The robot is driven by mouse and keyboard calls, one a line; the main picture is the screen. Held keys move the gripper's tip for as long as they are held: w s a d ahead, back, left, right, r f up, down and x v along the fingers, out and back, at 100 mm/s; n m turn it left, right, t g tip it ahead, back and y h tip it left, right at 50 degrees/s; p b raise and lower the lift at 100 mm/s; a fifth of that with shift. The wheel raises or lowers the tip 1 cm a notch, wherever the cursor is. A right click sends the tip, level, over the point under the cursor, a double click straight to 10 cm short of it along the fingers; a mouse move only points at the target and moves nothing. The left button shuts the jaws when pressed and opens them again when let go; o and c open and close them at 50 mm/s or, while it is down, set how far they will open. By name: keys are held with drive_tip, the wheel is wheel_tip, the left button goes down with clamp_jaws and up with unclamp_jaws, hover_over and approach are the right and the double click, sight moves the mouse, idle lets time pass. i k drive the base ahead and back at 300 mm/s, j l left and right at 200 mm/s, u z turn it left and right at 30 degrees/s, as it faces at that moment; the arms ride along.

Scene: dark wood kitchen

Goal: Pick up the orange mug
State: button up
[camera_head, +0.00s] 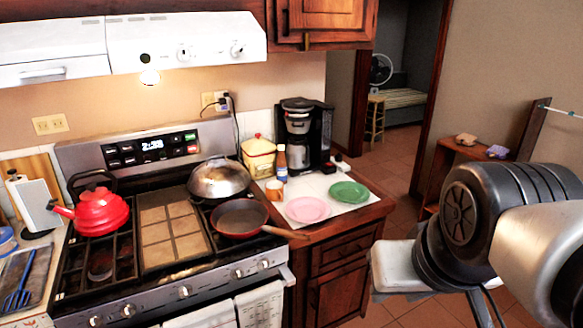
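A small orange mug (274,190) stands on the counter just right of the stove, in front of a brown bottle (282,163) with an orange label. It is small in the picture, and its handle side is hard to make out. The pink plate (307,210) lies to its right, and the frying pan (239,218) is on the stove to its left. My arm fills the lower right of the view, apart from the counter and the mug. The fingers of my gripper do not show.
A green plate (349,192) and black coffee maker (300,135) share the counter. The pan's handle reaches over the counter's front-left edge. A red kettle (99,213) and lidded wok (217,178) stand on the stove (170,300). Tiled floor is open right of the counter.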

sight(274, 188)
drive_tip(key=i+l+u, duration=0.5)
drive_tip(key=i, duration=0.3)
drive_tip(key=i+l+u, duration=0.45)
drive_tip(key=i+l, duration=0.2)
drive_tip(key=i, duration=0.1)
